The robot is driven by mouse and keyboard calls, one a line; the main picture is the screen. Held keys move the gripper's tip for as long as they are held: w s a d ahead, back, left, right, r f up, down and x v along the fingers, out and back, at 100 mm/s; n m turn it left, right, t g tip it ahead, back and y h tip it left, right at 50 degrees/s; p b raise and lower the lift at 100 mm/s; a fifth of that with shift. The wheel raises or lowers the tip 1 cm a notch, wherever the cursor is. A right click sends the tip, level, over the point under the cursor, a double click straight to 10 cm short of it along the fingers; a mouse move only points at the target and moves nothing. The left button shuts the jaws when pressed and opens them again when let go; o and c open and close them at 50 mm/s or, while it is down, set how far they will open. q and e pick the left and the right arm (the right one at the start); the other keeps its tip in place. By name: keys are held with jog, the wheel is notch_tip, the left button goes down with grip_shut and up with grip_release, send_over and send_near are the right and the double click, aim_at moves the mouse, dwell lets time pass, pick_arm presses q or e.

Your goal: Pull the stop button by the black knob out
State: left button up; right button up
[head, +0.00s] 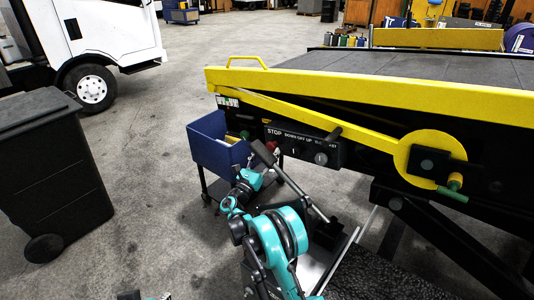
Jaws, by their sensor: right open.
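The control panel (328,156) is a black box on the side of the belt loader, under its yellow rail. White lettering on it reads STOP, then DOWN, OFF, UP and a partly hidden word. The red stop button (271,145) shows as a small patch under the STOP label, at the panel's left end. Its black knob cannot be made out clearly behind my gripper. My right gripper (262,158) is open, just below and in front of the stop button. Whether it touches the button cannot be told.
A blue bin (208,150) on a dark cart stands close left of the panel. A yellow lever (300,112) with a round yellow disc slopes along the loader's side. A black wheeled bin (50,165) and a white truck (115,32) stand left. The floor between is clear.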

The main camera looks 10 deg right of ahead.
jog(key=v, duration=1.2)
